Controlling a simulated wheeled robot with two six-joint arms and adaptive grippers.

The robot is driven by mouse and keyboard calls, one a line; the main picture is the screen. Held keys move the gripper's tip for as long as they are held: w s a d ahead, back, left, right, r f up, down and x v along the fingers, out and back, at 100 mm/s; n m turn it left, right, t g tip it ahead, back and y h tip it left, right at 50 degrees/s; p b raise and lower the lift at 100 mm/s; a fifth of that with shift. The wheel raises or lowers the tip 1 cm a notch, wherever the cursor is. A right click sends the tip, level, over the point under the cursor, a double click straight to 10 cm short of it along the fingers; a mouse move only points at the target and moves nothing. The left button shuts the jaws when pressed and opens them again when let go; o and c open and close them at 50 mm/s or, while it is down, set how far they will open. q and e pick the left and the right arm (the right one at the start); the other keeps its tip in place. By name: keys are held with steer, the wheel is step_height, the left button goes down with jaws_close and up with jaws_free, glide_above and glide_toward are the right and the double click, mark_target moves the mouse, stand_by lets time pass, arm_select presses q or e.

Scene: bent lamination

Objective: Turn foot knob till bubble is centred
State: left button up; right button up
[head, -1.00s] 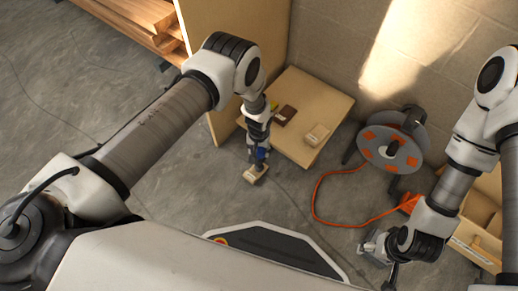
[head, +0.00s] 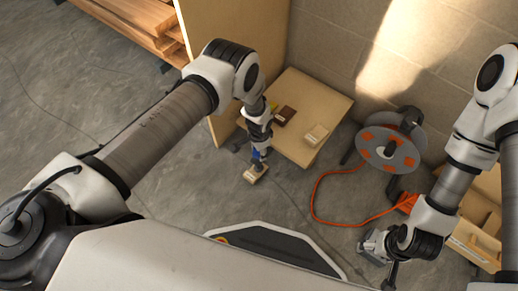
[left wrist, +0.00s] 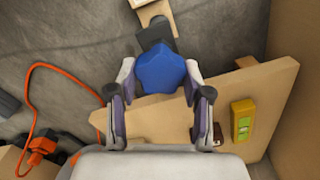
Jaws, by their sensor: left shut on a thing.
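The blue foot knob (left wrist: 160,72) sits between the two fingers of my left gripper (left wrist: 158,80) in the left wrist view, and the gripper is shut on it. In the head view the knob (head: 257,155) shows small below my left gripper (head: 260,150), at the near-left corner of a low wooden table (head: 325,106). Under it is a pale block (head: 255,174) on the floor. A yellow level (left wrist: 242,120) with a greenish vial lies on the table top; its bubble is too small to read. My right gripper (head: 374,246) is low at the right, away from the table, its fingers unclear.
A dark brown block (head: 286,115) and a pale block (head: 317,134) lie on the table. A cable reel (head: 391,149) with an orange cable (head: 316,194) stands to the right. A tall wooden panel (head: 235,60) rises behind the table's left side. Open floor lies at the left.

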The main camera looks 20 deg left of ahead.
arm_select(q)
steer(key=shift+s+f+m, duration=0.1)
steer(key=shift+m, duration=0.7)
steer(key=o, duration=1.2)
steer(key=shift+f, duration=0.1)
steer(key=shift+c, duration=0.2)
step_height(320, 180, up, 12)
